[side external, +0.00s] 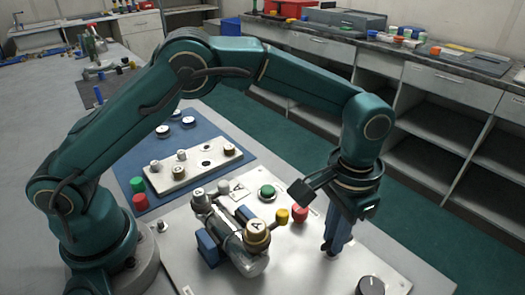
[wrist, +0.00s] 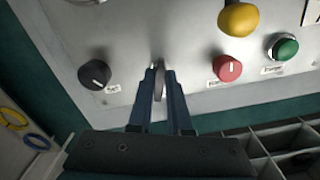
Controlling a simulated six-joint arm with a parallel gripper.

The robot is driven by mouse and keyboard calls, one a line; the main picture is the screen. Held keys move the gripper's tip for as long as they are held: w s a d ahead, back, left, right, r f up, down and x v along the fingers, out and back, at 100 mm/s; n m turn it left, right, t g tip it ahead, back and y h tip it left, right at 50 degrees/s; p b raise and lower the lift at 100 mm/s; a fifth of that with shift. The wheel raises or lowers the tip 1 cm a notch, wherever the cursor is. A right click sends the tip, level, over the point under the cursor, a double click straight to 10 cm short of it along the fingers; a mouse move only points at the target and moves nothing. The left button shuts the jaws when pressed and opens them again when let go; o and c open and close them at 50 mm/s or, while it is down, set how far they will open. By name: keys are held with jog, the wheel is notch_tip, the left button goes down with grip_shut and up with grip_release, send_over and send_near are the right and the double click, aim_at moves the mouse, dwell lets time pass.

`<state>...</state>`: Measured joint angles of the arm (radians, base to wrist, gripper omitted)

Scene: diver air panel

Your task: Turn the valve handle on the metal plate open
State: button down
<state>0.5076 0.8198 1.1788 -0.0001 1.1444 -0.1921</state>
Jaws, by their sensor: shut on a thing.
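My gripper (side external: 331,246) points down at the right part of the metal plate (side external: 320,276). In the wrist view my gripper (wrist: 159,76) has its two blue fingers on either side of a thin grey upright piece, which looks like the valve handle (wrist: 159,84), seen edge-on. The fingers are shut on it. In the side view the fingers hide the handle, so its angle is hard to tell there.
A black knob (wrist: 95,74) and a red button (wrist: 228,68) flank the handle. A yellow knob (side external: 282,215), a green button (side external: 267,192) and a pipe assembly with a brass cap (side external: 257,232) stand on the plate. A blue mat (side external: 215,130) lies behind.

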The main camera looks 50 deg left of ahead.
jog(key=shift+n, duration=0.7)
jog(key=shift+w, duration=0.1)
jog(key=c, duration=0.8)
grip_release()
jog(key=shift+c, duration=0.2)
jog(key=shift+r, duration=2.6)
